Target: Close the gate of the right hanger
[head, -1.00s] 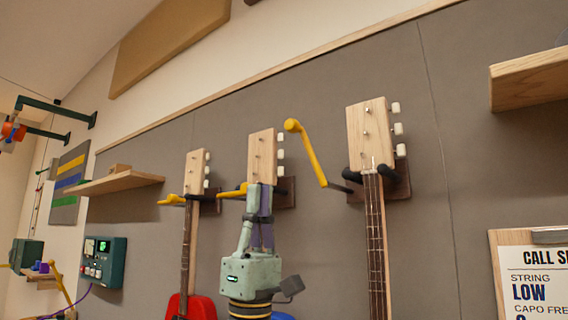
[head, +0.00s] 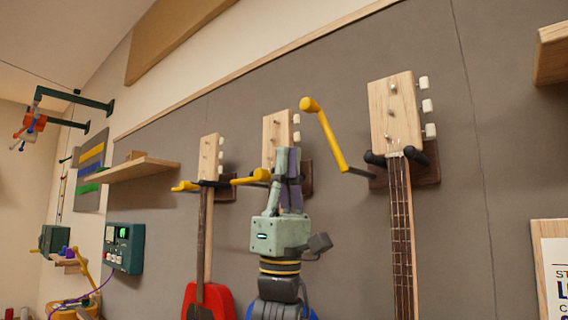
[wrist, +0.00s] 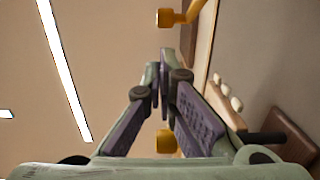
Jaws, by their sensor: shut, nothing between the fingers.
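The right hanger (head: 430,165) holds a guitar by its pale headstock (head: 393,112). Its yellow gate (head: 325,136) is swung up and slants up to the left, with a round knob at its top end. My gripper (head: 288,150) is shut and empty, pointing up in front of the middle guitar's headstock (head: 275,130). In the picture it is left of and below the raised gate, apart from it. In the wrist view my gripper (wrist: 162,60) shows closed fingertips. Two yellow knobs show there, one above the fingertips (wrist: 166,17) and one behind the fingers (wrist: 166,140); which gates they belong to is unclear.
The middle hanger's gate (head: 250,178) and the left hanger's gate (head: 185,186) lie roughly level, pointing left. A wooden shelf (head: 135,169) is at left and another (head: 551,55) at upper right. A framed sign (head: 545,262) hangs at lower right.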

